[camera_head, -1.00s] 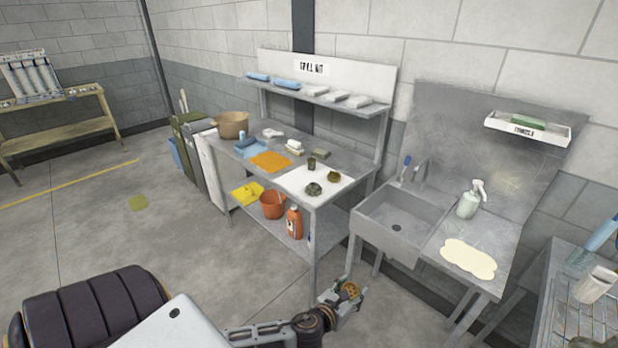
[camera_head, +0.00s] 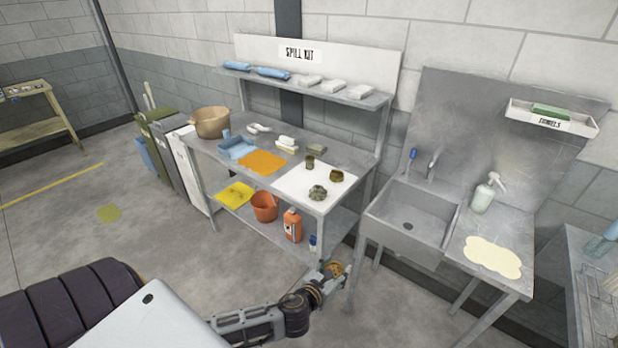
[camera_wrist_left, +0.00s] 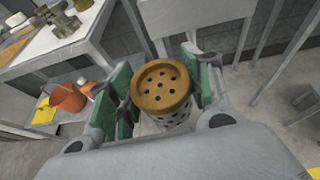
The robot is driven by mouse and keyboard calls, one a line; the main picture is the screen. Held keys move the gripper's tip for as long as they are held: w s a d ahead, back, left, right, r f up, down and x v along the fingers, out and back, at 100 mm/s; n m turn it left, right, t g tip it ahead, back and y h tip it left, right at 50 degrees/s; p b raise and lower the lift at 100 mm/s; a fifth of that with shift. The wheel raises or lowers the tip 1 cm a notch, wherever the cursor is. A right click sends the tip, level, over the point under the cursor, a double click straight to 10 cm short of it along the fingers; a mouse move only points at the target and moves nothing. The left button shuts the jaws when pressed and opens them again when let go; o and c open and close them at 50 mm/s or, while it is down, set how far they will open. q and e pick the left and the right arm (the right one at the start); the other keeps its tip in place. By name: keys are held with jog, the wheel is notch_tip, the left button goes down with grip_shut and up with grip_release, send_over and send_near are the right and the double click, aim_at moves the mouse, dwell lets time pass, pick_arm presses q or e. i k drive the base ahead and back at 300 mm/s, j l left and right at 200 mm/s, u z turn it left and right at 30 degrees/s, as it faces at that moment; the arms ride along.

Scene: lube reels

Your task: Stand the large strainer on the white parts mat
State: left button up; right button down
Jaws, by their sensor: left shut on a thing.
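The large strainer (camera_wrist_left: 160,87) is between the green-padded fingers of my left gripper (camera_wrist_left: 165,90) in the left wrist view. It has a tan cap with holes and a perforated pale body. In the head view my left gripper (camera_head: 334,273) is low in front of the bench's right end, apart from it and below its top. The white parts mat (camera_head: 300,183) lies on the bench top's right end. Several small dark parts stand on it, including a round part (camera_head: 318,193) near its front. My right gripper is not in view.
The bench (camera_head: 225,166) also holds an orange cloth (camera_head: 262,162), a blue item (camera_head: 236,149) and a tan pot (camera_head: 211,122). Its lower shelf holds an orange bucket (camera_head: 264,207) and an orange bottle (camera_head: 292,225). A sink (camera_head: 412,218) stands to the right. The mat's front left is bare.

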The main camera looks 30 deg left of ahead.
aim_at(315, 180)
jog(key=i+j, duration=0.1)
jog(key=j, duration=0.45)
jog(key=i+j, duration=0.1)
jog(key=j, duration=0.45)
jog(key=i+j, duration=0.1)
jog(key=j, duration=0.45)
jog(key=z, duration=0.05)
